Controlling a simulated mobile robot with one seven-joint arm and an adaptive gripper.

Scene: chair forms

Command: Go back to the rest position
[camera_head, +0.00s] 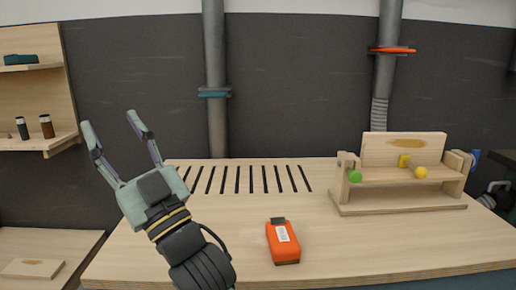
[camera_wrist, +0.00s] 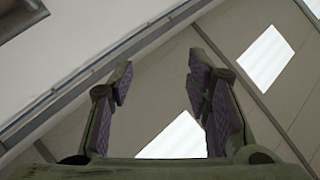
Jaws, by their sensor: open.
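My gripper (camera_head: 112,130) is raised over the left part of the wooden workbench (camera_head: 350,250) in the head view, its fingers pointing up and spread apart. Nothing is between them. In the wrist view my gripper (camera_wrist: 160,85) shows both fingers apart with purple ridged pads, against the ceiling and bright panels. An orange device (camera_head: 283,243) with a dark end and a white label lies on the bench, to the right of my arm and apart from it.
A wooden chair form (camera_head: 405,147) with a green knob (camera_head: 355,176) and a yellow knob (camera_head: 420,172) stands at the right of the bench. Slots (camera_head: 238,180) run along the back. A shelf (camera_head: 38,143) with small bottles hangs at left. Two grey pipes (camera_head: 214,110) run up the wall.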

